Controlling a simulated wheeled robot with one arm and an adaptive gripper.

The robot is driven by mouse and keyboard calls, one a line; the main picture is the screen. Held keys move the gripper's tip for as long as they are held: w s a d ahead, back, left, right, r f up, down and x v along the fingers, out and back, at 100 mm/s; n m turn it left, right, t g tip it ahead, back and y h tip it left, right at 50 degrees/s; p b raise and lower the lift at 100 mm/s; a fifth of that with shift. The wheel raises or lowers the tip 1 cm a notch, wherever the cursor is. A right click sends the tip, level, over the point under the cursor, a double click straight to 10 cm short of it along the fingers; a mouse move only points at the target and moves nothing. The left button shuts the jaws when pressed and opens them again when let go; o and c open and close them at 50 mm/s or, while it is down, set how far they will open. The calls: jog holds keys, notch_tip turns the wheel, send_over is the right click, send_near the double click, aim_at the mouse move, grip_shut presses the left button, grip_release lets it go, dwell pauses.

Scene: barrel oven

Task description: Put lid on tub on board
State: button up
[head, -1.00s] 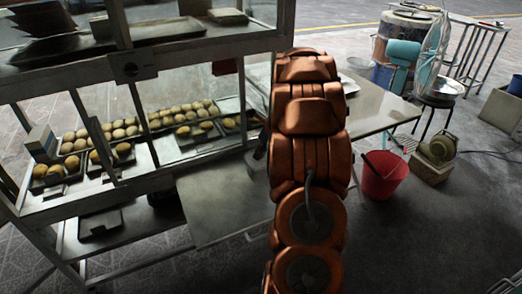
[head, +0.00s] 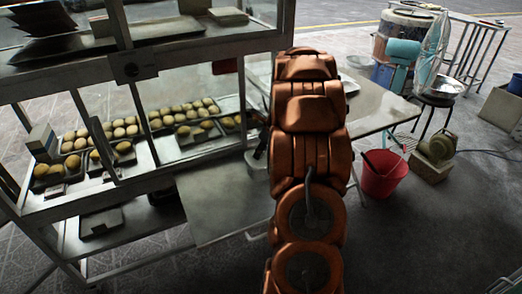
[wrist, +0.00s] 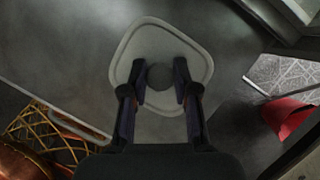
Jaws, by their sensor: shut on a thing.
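In the wrist view, a pale grey lid (wrist: 160,42) with rounded corners and a lighter rim lies under my gripper (wrist: 161,84). A dark round knob (wrist: 159,77) stands at its middle. My gripper's fingers are shut on this knob, one on each side. I cannot tell whether the lid touches anything below it. In the head view, my arm covers most of the gripper and the lid. A flat grey board (head: 225,205) extends from the stall beside my arm.
The glass stall (head: 140,70) holds trays of round buns (head: 180,115) at the left. A pale table (head: 375,105) is behind my arm. A red bucket (head: 383,175) stands on the floor at right. The wrist view shows a yellow wire thing (wrist: 45,135) at lower left.

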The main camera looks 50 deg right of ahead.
jog(key=shift+p, duration=0.45)
dwell(0.3)
jog(key=o, duration=1)
jog(key=shift+o, duration=0.2)
jog(key=o, duration=0.5)
jog(key=shift+c, duration=0.2)
jog(key=shift+r, duration=0.2)
jog(key=shift+r+p, duration=3.35)
jog(key=shift+p, duration=0.3)
